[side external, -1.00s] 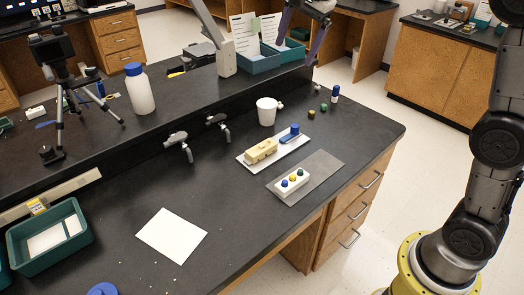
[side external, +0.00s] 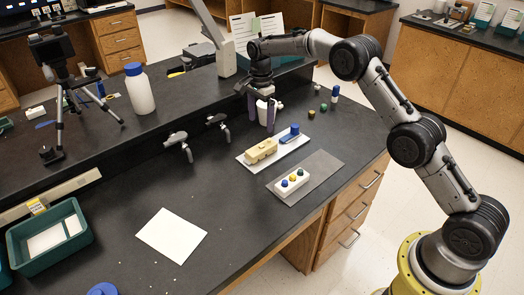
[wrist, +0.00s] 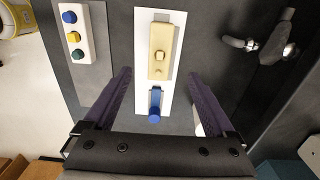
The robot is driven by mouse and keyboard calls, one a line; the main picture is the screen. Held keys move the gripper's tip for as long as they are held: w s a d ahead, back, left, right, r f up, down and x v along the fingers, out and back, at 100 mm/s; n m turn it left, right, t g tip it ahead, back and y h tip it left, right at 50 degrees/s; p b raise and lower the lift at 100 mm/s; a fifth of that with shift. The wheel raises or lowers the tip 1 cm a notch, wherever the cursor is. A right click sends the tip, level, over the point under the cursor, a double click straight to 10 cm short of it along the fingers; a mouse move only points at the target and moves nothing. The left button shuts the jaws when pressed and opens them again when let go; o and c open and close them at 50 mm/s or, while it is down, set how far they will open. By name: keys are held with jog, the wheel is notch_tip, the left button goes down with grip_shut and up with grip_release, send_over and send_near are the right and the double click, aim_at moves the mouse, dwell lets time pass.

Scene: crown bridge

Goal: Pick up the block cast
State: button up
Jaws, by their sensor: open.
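My gripper (side external: 261,125) is open and empty, fingers pointing down, above the bench just behind the sheet. In the wrist view my gripper (wrist: 160,78) has its purple fingers spread wide, with the cast ahead of and between the fingertips, apart from both. A blue piece with a round knob (side external: 290,132) lies on the same sheet, nearer the gripper in the wrist view (wrist: 154,105).
A white block with blue, yellow and green knobs (side external: 292,184) rests on a grey mat (side external: 318,172) in front. A white cup (side external: 277,105) stands partly hidden behind my fingers. Two taps (side external: 178,138) are to the left. The bench around the white paper (side external: 171,236) is mostly clear.

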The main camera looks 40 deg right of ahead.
send_over(262, 146)
jog(key=f, duration=0.5)
jog(key=shift+s+a+f, duration=0.1)
jog(key=shift+a+f, duration=0.2)
jog(key=shift+f, duration=0.1)
jog(key=shift+d+f, duration=0.15)
jog(key=shift+f, duration=1.15)
jog(key=shift+d+f, duration=0.1)
jog(key=shift+f, duration=1.2)
jog(key=shift+r, duration=0.1)
grip_shut()
